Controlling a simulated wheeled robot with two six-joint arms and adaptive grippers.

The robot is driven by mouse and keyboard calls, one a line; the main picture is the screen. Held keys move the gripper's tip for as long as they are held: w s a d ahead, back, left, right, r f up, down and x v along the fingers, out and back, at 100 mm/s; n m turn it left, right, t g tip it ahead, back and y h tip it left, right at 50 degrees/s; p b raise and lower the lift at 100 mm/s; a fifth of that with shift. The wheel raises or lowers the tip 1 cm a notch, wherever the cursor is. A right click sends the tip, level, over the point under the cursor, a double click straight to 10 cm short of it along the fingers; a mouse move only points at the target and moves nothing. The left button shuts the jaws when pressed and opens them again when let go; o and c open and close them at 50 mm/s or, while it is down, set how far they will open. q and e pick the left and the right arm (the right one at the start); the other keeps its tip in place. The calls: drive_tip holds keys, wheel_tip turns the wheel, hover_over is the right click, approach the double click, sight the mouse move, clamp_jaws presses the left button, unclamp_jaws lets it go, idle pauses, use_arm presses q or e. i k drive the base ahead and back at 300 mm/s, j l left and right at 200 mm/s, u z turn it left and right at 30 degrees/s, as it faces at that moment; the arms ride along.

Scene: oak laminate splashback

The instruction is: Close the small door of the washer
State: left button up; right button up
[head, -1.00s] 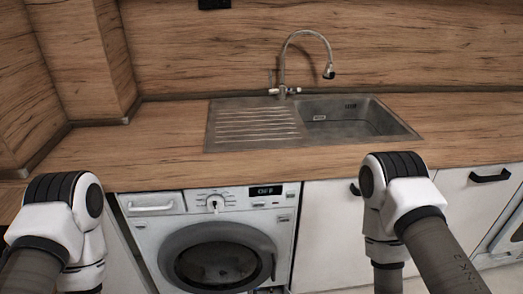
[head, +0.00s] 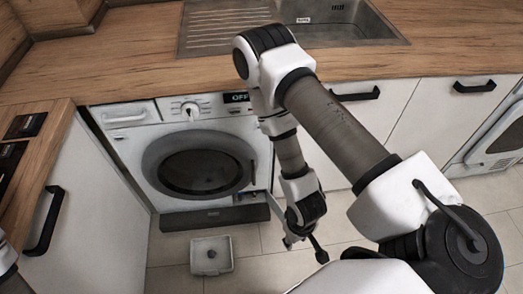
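The white washer (head: 222,128) stands under the counter with its large round door (head: 200,162) shut. At its lower right is a small opening with a bluish part (head: 257,197). This seems to be where the small door is, but the panel is too small to make out clearly. My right gripper (head: 304,250) points down in front of the washer, right of that opening and apart from it. Its fingers look spread, with nothing between them. My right arm hides the washer's upper right edge. My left gripper is out of view; only a bit of that arm shows at the left edge.
A small pale tray (head: 211,267) with a dark round thing in it lies on the tiled floor before the washer. A dark plinth strip (head: 214,217) runs below the washer. A cabinet with a black handle (head: 45,222) stands at left. White cabinets (head: 425,118) stand at right.

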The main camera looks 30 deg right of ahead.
sight(279, 211)
drive_tip(key=k+l+u, duration=0.1)
drive_tip(key=l, duration=0.3)
drive_tip(key=k+l+u, duration=0.1)
drive_tip(key=l, duration=0.35)
drive_tip(key=k+l+u, duration=0.1)
drive_tip(key=l, duration=0.3)
drive_tip(key=k+l+u, duration=0.1)
drive_tip(key=l, duration=0.3)
drive_tip(key=k+l, duration=0.2)
drive_tip(key=l, duration=0.2)
drive_tip(key=k+l+u, duration=0.15)
drive_tip(key=l, duration=0.2)
drive_tip(key=k+l+u, duration=0.1)
drive_tip(key=l, duration=0.3)
drive_tip(key=k+l+z, duration=0.15)
drive_tip(key=k+l, duration=0.15)
drive_tip(key=j+z, duration=0.2)
drive_tip(key=z, duration=0.15)
drive_tip(key=k+j+z, duration=0.15)
drive_tip(key=z, duration=0.2)
